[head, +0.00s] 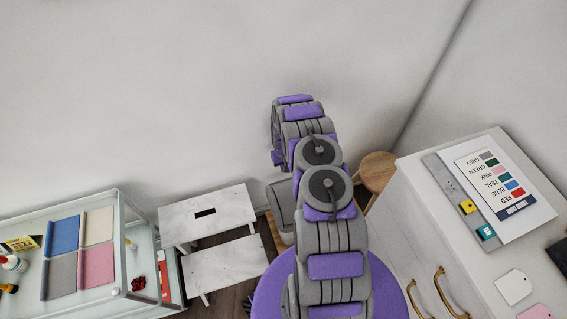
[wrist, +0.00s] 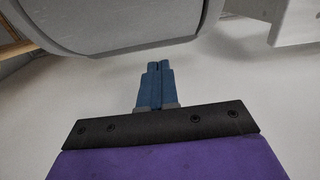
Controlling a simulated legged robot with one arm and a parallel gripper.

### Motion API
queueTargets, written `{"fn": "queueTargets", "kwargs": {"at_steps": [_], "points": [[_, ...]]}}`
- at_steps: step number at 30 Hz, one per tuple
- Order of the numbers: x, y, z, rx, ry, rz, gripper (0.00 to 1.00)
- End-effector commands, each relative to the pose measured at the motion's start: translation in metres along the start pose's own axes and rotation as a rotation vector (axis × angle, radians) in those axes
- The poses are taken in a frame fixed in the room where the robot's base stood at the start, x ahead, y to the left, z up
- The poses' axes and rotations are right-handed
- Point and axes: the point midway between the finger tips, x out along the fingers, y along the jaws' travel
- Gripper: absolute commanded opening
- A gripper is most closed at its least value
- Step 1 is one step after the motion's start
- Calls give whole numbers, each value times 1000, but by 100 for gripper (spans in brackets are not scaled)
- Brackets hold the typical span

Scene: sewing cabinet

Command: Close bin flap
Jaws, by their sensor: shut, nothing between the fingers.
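A grey bin (head: 279,209) stands on the floor behind my arm in the head view, partly hidden by the arm links. A smooth grey rounded body, likely the bin (wrist: 105,28), fills the upper left of the wrist view. I cannot tell the flap apart from the rest of the bin or judge its angle. My gripper (wrist: 158,68) has blue fingers that are together and empty. Their tips lie just below the grey body's lower edge in the wrist view; contact cannot be told. The fingers do not show clearly in the head view.
A white step stool (head: 225,265) stands left of the bin, and a round wooden stool (head: 377,170) stands right of it. A glass-sided cart (head: 120,220) is at far left. A white cabinet (head: 420,215) with brass handles is at right. A wall rises behind.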

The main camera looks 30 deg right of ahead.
Motion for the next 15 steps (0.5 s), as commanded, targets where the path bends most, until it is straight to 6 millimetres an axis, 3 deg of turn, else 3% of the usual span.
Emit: {"fn": "queueTargets", "kwargs": {"at_steps": [6, 15], "points": [[36, 0, 1, 1, 0, -1, 0], [60, -1, 24, 0, 0, 0, 0]]}}
